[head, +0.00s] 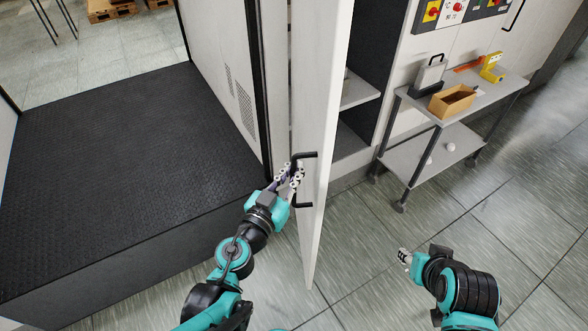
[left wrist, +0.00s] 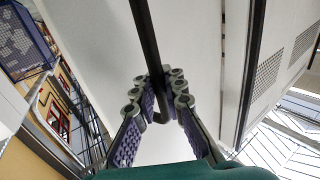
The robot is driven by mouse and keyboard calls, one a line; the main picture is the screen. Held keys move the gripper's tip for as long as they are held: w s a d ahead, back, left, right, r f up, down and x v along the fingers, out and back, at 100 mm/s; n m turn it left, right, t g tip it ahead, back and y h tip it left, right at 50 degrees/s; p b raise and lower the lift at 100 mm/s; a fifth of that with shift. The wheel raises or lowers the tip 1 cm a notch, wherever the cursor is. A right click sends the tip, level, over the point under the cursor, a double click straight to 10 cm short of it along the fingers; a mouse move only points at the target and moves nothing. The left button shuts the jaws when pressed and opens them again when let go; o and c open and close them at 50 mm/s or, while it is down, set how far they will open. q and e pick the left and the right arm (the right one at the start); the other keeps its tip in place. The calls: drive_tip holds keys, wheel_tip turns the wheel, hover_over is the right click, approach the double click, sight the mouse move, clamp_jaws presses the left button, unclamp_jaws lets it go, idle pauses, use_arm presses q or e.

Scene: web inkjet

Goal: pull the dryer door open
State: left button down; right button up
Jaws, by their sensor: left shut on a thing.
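The white dryer door (head: 319,130) stands swung open in the head view, seen nearly edge-on, with the cabinet's dark interior showing to its right. A black bar handle (head: 306,154) is on its left face. My left gripper (head: 293,175) is shut on this handle. In the left wrist view the fingers (left wrist: 162,98) sit on both sides of the black handle (left wrist: 147,40), near its bent end. My right gripper (head: 403,256) is apart from the door, above the floor at the lower right; its fingers are too small to judge.
A grey cart (head: 478,100) with a cardboard box (head: 452,101) and a yellow item (head: 492,67) stands to the right of the cabinet. A dark raised platform (head: 120,160) lies left of the door. Tiled floor between the door and my right arm is clear.

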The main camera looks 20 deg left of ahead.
use_arm(q)
drive_tip(key=shift+s+a+f, duration=0.1)
drive_tip(key=shift+s+a, duration=0.05)
drive_tip(key=shift+s, duration=0.05)
idle(0.3)
drive_tip(key=c, duration=1.7)
unclamp_jaws()
drive_tip(key=shift+o, duration=0.6)
drive_tip(key=shift+s, duration=0.15)
drive_tip(key=shift+r, duration=0.2)
